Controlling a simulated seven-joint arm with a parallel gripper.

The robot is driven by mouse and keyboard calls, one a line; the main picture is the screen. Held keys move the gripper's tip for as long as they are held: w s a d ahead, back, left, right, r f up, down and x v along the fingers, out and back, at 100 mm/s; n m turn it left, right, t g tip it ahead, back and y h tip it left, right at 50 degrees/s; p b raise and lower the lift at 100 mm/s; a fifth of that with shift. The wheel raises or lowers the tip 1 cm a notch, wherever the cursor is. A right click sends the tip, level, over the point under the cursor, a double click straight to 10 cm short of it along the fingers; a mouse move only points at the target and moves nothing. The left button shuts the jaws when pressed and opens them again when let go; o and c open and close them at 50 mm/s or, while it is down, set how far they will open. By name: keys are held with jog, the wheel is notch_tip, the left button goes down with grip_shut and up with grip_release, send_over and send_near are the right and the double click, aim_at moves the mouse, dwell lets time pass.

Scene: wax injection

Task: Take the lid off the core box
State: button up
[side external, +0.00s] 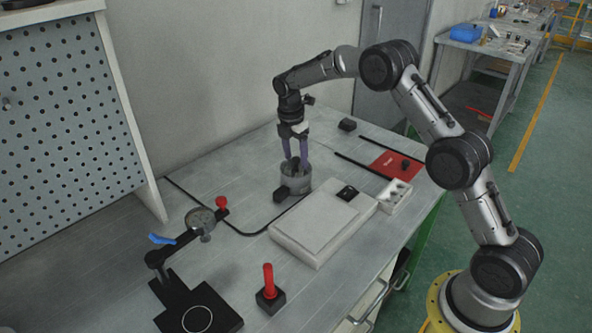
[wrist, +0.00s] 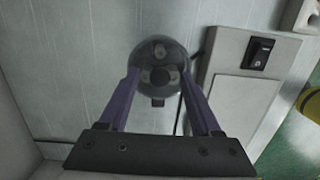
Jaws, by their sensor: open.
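The core box appears to be the round grey metal cylinder (side external: 297,182) standing on the table, beneath my gripper. In the wrist view its round top (wrist: 160,50) shows darker spots and a small knob-like part near the middle. I cannot tell where lid and box meet. My gripper (side external: 296,161) points down over it with its two purple fingers apart. In the wrist view the fingertips (wrist: 160,74) lie at either side of the round top. I cannot tell whether they touch it. No object is clearly held.
A white flat device (side external: 322,226) with a black switch lies right of the cylinder. A small dark block (side external: 281,195) sits close in front of it. A dial gauge stand (side external: 200,222), red-handled block (side external: 268,292), white holed block (side external: 396,197) and red mat (side external: 392,165) stand around.

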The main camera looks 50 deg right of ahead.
grip_shut()
jog(key=shift+r, duration=0.1)
dwell(1.2)
